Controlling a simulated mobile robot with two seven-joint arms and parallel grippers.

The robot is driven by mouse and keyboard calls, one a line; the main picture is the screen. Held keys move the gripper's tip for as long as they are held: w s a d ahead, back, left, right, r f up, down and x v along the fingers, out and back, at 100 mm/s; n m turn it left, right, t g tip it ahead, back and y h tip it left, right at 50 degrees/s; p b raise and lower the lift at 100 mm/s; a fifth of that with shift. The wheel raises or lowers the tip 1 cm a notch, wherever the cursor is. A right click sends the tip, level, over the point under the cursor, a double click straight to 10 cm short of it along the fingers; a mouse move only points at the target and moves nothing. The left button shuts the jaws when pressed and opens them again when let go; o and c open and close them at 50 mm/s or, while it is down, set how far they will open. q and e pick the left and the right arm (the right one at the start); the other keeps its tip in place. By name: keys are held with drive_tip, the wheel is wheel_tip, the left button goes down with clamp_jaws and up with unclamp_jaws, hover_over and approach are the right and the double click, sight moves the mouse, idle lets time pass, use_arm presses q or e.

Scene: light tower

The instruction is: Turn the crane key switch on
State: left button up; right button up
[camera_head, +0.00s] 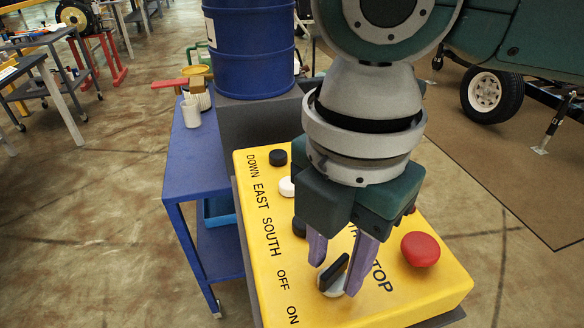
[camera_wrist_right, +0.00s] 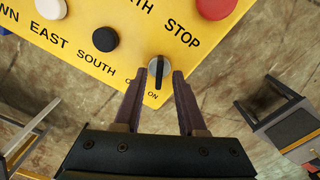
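The yellow crane control box (camera_head: 270,262) fills the lower middle of the head view and also the top of the wrist view (camera_wrist_right: 70,22). Its key switch (camera_head: 333,276), a black handle on a silver round base, sits near the OFF and ON labels; it also shows in the wrist view (camera_wrist_right: 159,70). I cannot tell which label the handle is set to. My right gripper (camera_head: 337,268) is open, pointing down at the switch. In the wrist view its two purple fingers (camera_wrist_right: 158,76) lie on either side of the switch, with gaps; contact is not visible. My left gripper is not in view.
A red STOP button (camera_head: 420,249) is right of the fingers. Black (camera_head: 278,157) and white (camera_head: 287,186) buttons line the box. A blue barrel (camera_head: 252,50) and blue cart (camera_head: 192,165) stand behind and left. A wheeled trailer (camera_head: 490,92) is at right.

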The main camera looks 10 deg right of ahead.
drive_tip(key=shift+f, duration=0.3)
clamp_jaws()
idle(0.5)
